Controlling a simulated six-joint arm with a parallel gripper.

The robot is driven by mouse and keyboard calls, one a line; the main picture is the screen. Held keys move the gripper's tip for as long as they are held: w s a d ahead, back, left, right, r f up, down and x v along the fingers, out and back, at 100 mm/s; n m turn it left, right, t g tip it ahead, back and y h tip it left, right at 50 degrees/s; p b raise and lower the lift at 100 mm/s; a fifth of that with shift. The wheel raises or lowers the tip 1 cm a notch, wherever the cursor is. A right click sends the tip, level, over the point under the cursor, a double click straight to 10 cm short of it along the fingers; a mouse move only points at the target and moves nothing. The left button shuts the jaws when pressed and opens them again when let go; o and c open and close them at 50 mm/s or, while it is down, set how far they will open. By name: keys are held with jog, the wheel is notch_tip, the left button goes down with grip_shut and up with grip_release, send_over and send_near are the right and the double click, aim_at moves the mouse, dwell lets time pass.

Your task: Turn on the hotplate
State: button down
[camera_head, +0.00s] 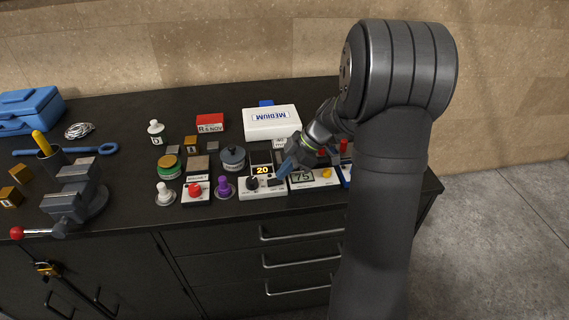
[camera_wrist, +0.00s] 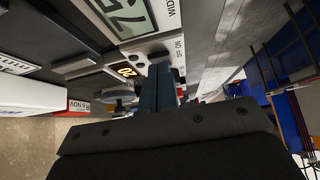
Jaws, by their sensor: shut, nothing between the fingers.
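The hotplate (camera_head: 277,193) is a white unit near the counter's front edge, with a dark plate at its back. Its display (camera_head: 262,170) reads 20, and a black knob (camera_head: 253,183) sits on its front. In the wrist view the display (camera_wrist: 126,71) is left of my fingers. My gripper (camera_head: 281,173) is shut and empty, pointing down at the hotplate's right side, to the right of the knob. It also shows in the wrist view (camera_wrist: 160,72). The fingers hide part of the hotplate there, and I cannot tell whether they touch it.
Right of the hotplate stands a white device (camera_head: 315,184) with a 75 display and a yellow knob. A purple plunger-like piece (camera_head: 224,187) and a red-button box (camera_head: 195,192) stand to the left. A white MEDIUM box (camera_head: 271,123) is behind. A vise (camera_head: 77,192) is far left.

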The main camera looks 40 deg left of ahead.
dwell(0.3)
jog(key=shift+w+d+f+g+y, duration=0.15)
jog(key=shift+f+g+y, duration=0.25)
jog(key=shift+r, duration=0.15)
jog(key=shift+r, duration=0.7)
jog(key=shift+r, duration=0.1)
jog(key=shift+r, duration=0.3)
jog(key=v, duration=1.2)
jog(key=shift+w+d, duration=0.25)
